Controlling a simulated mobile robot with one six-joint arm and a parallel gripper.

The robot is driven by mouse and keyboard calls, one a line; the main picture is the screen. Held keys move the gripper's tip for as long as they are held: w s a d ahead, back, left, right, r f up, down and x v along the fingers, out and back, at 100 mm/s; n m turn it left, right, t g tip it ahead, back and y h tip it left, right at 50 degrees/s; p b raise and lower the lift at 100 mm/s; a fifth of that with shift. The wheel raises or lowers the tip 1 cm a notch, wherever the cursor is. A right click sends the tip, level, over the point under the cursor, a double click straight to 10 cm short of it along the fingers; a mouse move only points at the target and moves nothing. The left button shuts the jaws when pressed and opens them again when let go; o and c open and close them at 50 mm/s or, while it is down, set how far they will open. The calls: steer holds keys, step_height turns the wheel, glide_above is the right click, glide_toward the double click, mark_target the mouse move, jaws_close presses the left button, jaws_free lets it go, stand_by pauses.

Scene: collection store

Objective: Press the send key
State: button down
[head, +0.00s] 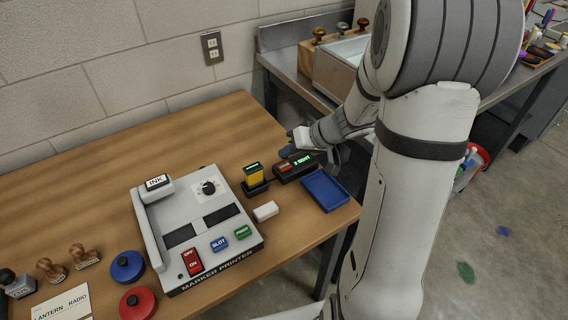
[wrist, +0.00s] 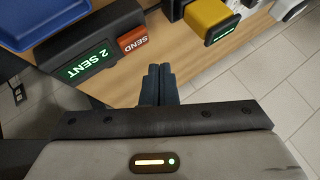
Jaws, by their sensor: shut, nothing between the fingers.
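The send key (wrist: 134,40) is an orange-red key marked SEND at the end of a black box (wrist: 108,24). Beside it a green lit display (wrist: 87,62) reads "2 SENT". In the head view the send key (head: 285,168) and the display (head: 302,160) show on the box at the back right of the table. My gripper (wrist: 159,72) is shut and empty, its fingertips just off the key's edge in the wrist view. I cannot tell its height above the table. In the head view my gripper (head: 288,152) is small, behind the box.
A yellow block with a lit green strip (head: 255,173) stands left of the box in a black holder. A blue tray (head: 325,190) lies to the right, near the table edge. A white block (head: 265,211) and the marker printer (head: 205,220) are nearer.

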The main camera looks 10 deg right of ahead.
mark_target(288, 167)
steer(key=shift+r+p, duration=0.5)
steer(key=shift+r, duration=1.1)
steer(key=s+r+m+g+h+p, duration=0.1)
steer(key=s+r+h+p, duration=0.2)
steer(key=s+r, duration=0.3)
steer(key=s+r+g+h+p, duration=0.1)
steer(key=s+r+h+p, duration=0.2)
steer(key=s+r, duration=0.4)
steer(key=s+a+h, duration=0.1)
steer(key=s, duration=0.6)
steer(key=shift+s+m+g, duration=0.2)
steer(key=shift+m+g, duration=0.2)
